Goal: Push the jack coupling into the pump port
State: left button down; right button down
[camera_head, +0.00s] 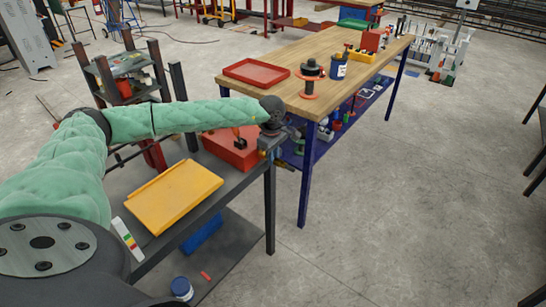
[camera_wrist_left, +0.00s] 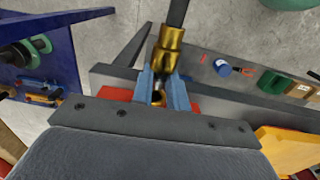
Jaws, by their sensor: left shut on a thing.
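The red pump (camera_head: 232,150) sits on a dark bench, with a dark knob on its top. My left gripper (camera_head: 274,140) is at the pump's right end, at the bench edge. In the left wrist view its two blue-grey fingers (camera_wrist_left: 163,92) are shut on a brass coupling (camera_wrist_left: 169,48), with a dark rod or hose running from it to the top edge. A smaller brass piece shows between the fingers. Red surfaces of the pump (camera_wrist_left: 196,104) show beside the fingers. The pump port cannot be made out, so I cannot tell whether the coupling touches it. My right gripper is not in view.
A yellow tray (camera_head: 175,196) lies on the dark bench (camera_head: 262,178) in front of the pump. A wooden-topped table (camera_head: 325,60) stands behind to the right, with a red tray (camera_head: 256,73) and a blue can (camera_head: 338,68).

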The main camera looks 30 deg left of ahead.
pick_arm(q)
jog(key=shift+w+a+b, duration=0.1)
jog(key=shift+a+b, duration=0.35)
jog(key=shift+a, duration=0.6)
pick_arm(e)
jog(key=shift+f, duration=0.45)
pick_arm(q)
jog(key=c, duration=1.4)
grip_release()
jog(key=shift+c, duration=0.2)
jog(key=shift+o, duration=0.7)
jog(key=shift+w, duration=0.1)
jog(key=shift+a, duration=0.1)
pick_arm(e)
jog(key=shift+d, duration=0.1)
pick_arm(q)
notch_tip(320, 180, up, 8)
jog(key=b, duration=0.2)
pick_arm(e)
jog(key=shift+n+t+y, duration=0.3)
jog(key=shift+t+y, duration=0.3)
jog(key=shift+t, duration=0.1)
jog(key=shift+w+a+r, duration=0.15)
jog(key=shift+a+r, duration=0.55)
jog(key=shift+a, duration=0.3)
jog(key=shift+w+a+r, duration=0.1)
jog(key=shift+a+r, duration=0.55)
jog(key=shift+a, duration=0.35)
